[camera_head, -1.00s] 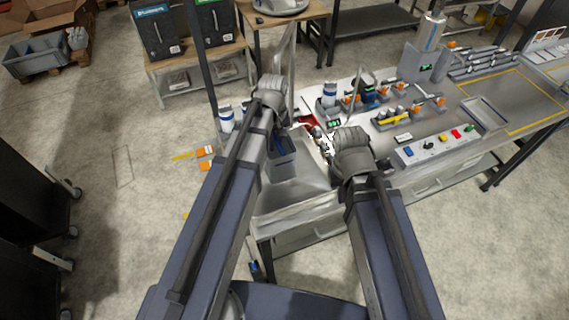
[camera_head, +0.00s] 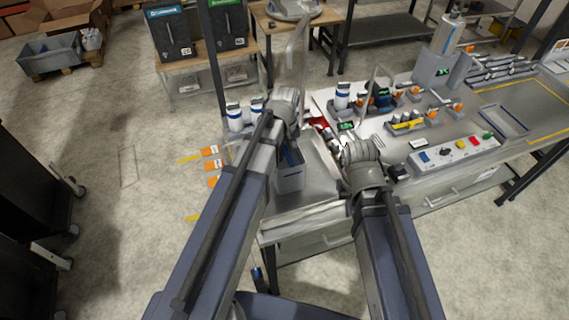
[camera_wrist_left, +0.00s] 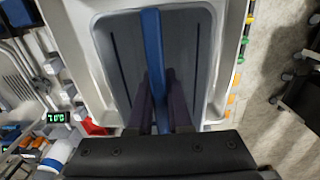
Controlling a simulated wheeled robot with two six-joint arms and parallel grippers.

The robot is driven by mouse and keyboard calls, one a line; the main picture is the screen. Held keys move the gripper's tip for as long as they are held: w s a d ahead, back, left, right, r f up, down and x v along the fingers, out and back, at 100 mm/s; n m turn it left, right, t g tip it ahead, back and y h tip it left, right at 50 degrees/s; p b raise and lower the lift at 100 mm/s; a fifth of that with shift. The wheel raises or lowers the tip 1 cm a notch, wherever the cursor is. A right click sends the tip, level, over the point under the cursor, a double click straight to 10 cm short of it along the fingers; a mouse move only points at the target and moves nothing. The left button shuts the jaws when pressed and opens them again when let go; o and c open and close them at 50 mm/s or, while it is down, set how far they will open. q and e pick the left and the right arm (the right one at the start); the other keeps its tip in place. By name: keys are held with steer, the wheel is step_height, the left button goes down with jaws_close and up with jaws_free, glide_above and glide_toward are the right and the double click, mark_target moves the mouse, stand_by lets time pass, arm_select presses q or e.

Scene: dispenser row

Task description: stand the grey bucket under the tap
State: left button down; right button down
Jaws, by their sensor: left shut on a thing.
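The grey bucket (camera_head: 289,180) hangs below my left gripper at the left end of the workbench, over a metal basin-like area (camera_head: 318,184). Its blue handle bar shows in the left wrist view (camera_wrist_left: 152,40). My left gripper (camera_wrist_left: 158,85) is shut on that bar, seen from above, with the bucket's inside (camera_wrist_left: 190,50) around the fingers. Whether its base touches the surface I cannot tell. A tall thin bent pipe (camera_head: 303,45), perhaps the tap, rises behind my left wrist; its outlet is hidden. My right gripper (camera_head: 343,147) is low over the bench, its jaws unclear.
A green-lit display (camera_head: 345,127) and a red part stand behind the bucket. White bottles (camera_head: 234,117) and orange tags (camera_head: 211,152) line the left edge. A button panel (camera_head: 455,150) lies to the right. A second bent pipe (camera_head: 374,95) stands mid-bench.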

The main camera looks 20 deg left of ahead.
arm_select(q)
step_height(320, 180, down, 4)
steer(key=b, duration=0.3)
steer(key=shift+r, duration=0.25)
steer(key=c, duration=1.3)
jaws_free()
steer(key=shift+f+b, duration=0.2)
steer(key=shift+b, duration=0.1)
steer(key=o, duration=0.5)
steer(key=shift+c, duration=0.2)
steer(key=shift+r, duration=0.15)
